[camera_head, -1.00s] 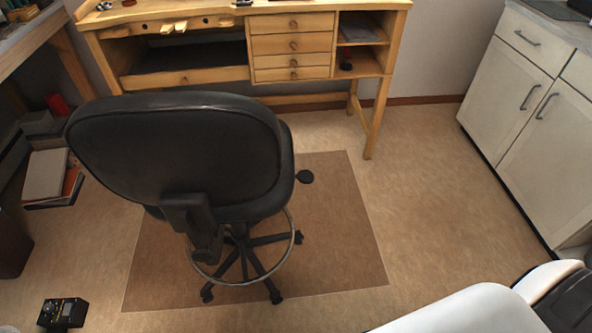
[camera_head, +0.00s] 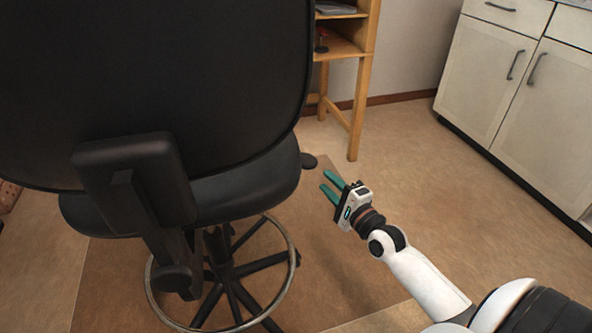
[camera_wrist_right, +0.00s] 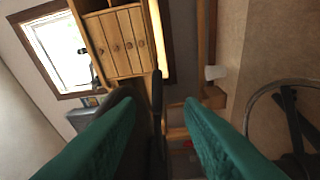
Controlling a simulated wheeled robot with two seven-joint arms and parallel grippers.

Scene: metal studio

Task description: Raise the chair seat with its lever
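The black office chair fills the left of the head view, with its backrest (camera_head: 150,70) toward me and its seat (camera_head: 240,188) below. The lever (camera_head: 309,161) shows as a dark rounded paddle at the seat's right side. My right gripper (camera_head: 324,180) is open, its two teal fingers pointing left toward the lever, close to it in the picture. In the right wrist view the fingers (camera_wrist_right: 159,102) are apart. A thin dark shape stands between them; I cannot tell whether it is the lever. No contact is visible. My left gripper is out of view.
The chair's metal foot ring (camera_head: 295,262) and star base sit below the seat. A wooden workbench (camera_head: 356,110) stands behind the chair. White cabinets (camera_head: 490,75) line the right. The floor between chair and cabinets is clear.

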